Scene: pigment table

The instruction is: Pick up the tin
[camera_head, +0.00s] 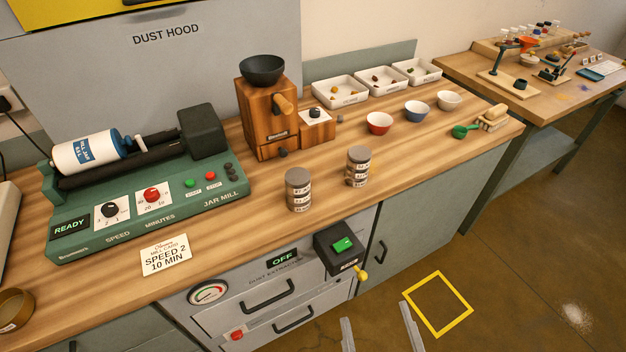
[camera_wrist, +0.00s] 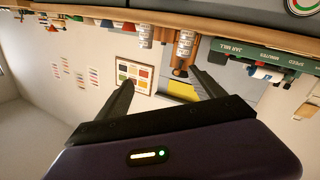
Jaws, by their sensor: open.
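Two short stacks of grey labelled tins stand near the front edge of the wooden bench: a left stack (camera_head: 298,190) and a right stack (camera_head: 357,167). The right stack looks slightly uneven. Which tin is meant cannot be told. In the wrist view, which is upside down, the stacks show at the top, one (camera_wrist: 185,44) near the right finger and one (camera_wrist: 145,36) further left. My gripper (camera_head: 380,330) is open and empty, in front of the bench at the bottom of the head view. Its fingers also show in the wrist view (camera_wrist: 161,76), apart from the tins.
A green jar mill (camera_head: 140,205) stands left, with a mill card (camera_head: 166,255) before it. A wooden grinder (camera_head: 265,120) stands behind the tins. Small bowls (camera_head: 379,123), a green scoop (camera_head: 466,131) and white trays (camera_head: 341,91) are right. A switch box (camera_head: 338,247) juts from the bench front.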

